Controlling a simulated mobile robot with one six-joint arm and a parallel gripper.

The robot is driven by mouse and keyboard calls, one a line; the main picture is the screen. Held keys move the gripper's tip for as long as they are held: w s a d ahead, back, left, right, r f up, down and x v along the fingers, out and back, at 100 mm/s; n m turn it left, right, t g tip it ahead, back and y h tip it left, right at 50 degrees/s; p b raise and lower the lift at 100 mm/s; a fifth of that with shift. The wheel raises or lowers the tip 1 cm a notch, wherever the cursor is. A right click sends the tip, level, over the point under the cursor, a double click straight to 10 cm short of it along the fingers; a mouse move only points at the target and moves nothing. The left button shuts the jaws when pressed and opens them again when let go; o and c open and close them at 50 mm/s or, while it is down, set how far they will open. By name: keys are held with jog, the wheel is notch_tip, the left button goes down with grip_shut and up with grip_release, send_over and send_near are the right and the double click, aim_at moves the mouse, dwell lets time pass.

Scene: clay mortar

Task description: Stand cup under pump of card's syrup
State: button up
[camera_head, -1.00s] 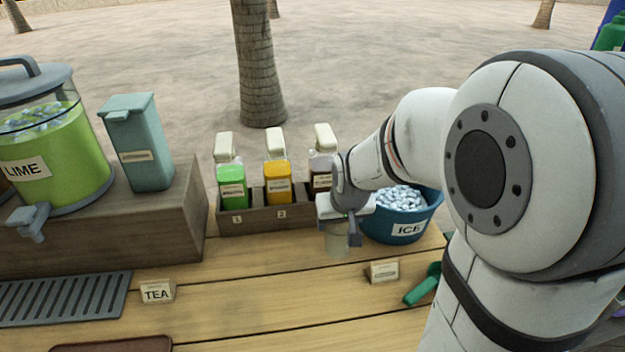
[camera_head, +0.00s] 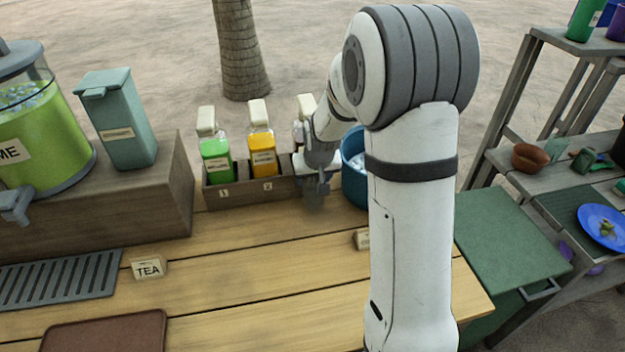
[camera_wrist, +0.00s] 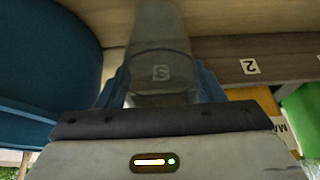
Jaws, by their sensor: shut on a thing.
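The rack holds a green syrup (camera_head: 216,150), an orange syrup (camera_head: 262,152) and a third bottle (camera_head: 299,133) mostly behind my gripper. Each has a pale pump top. A small card (camera_head: 361,239) is partly hidden by my arm; its text is unreadable.
A blue ice tub (camera_head: 354,165) stands right of the gripper, close by in the wrist view (camera_wrist: 45,60). A TEA card (camera_head: 149,268), drip grate (camera_head: 62,276) and brown tray (camera_head: 108,332) are at left. The front middle table is clear. Shelves (camera_head: 560,150) stand at right.

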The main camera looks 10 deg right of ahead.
jog(key=shift+w+f, duration=0.25)
jog(key=shift+f, duration=0.55)
jog(key=o, duration=0.9)
jog(key=shift+o, duration=0.2)
